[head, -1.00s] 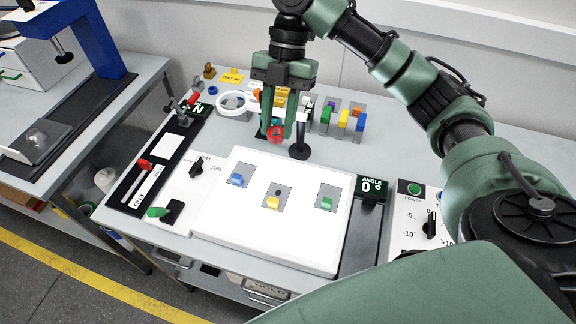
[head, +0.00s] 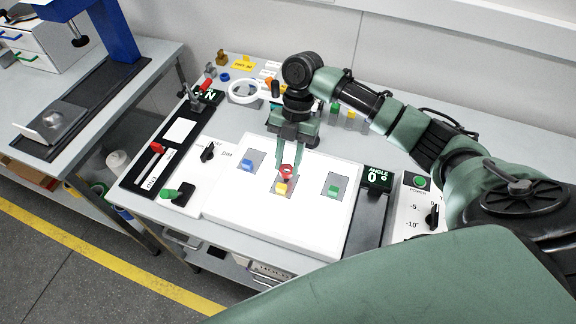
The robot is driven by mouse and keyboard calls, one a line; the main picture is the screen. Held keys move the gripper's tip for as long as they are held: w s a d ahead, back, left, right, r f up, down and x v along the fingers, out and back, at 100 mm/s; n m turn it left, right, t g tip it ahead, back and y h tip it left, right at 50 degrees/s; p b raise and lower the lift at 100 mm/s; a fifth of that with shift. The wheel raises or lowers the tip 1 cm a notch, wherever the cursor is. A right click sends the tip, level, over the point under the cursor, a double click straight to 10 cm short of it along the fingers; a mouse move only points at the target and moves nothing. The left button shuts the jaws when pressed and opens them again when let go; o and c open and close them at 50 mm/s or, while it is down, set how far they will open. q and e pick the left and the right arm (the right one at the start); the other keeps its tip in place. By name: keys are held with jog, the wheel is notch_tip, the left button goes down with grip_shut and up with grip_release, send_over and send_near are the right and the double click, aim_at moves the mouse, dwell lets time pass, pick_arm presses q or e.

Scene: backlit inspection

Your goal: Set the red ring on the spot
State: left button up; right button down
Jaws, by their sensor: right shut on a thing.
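The red ring (head: 287,171) is held between the fingertips of my right gripper (head: 289,158), which is shut on it and points down. The ring shows over the middle grey patch (head: 293,186) of the white panel (head: 232,211), just behind a yellow block (head: 281,188). I cannot tell whether the ring touches the patch. The dark dot on that patch is hidden behind the ring. My left gripper is not in view.
A blue block (head: 247,165) and a green block (head: 333,191) sit on the panel's outer patches. A white ring-shaped lamp (head: 243,92) stands behind. An angle display (head: 377,175) stands at right.

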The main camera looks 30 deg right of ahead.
aim_at(288, 169)
notch_tip(288, 169, down, 3)
jog(key=shift+r, duration=0.2)
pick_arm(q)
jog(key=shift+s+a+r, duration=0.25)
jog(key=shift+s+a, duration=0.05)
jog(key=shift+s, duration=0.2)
pick_arm(e)
jog(key=shift+f, duration=0.15)
jog(key=shift+f, duration=0.1)
jog(key=c, duration=1.1)
grip_release()
jog(key=shift+o, duration=0.2)
